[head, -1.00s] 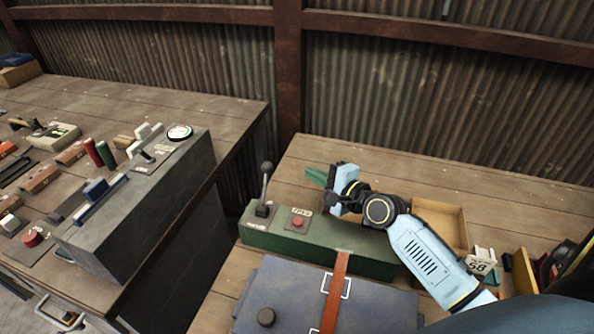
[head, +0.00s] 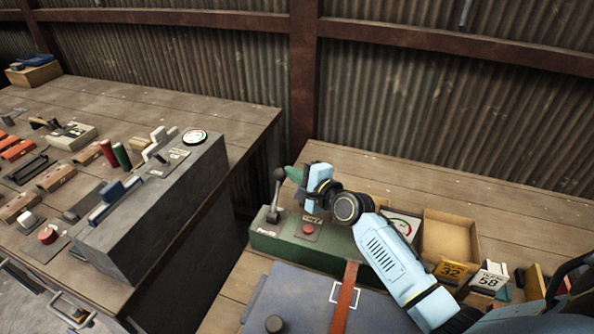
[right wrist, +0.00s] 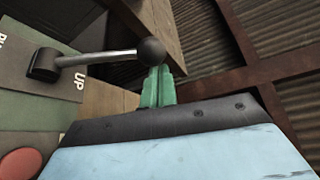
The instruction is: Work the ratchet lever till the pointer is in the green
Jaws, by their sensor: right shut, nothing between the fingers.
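The ratchet lever (head: 276,195), a metal rod with a dark ball knob, stands nearly upright on the left end of a green box (head: 283,246). In the right wrist view the lever (right wrist: 98,58) lies beside the word "UP". My right gripper (head: 292,173) is shut and empty, its green fingers just right of the knob. In the right wrist view the knob (right wrist: 151,52) overlaps the tips of the fingers (right wrist: 158,84); I cannot tell if they touch. A round gauge (head: 405,225) with some green is partly hidden behind my right arm; its pointer is unclear. My left gripper is out of view.
A red button (head: 308,228) sits right of the lever. The bench behind the box is clear.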

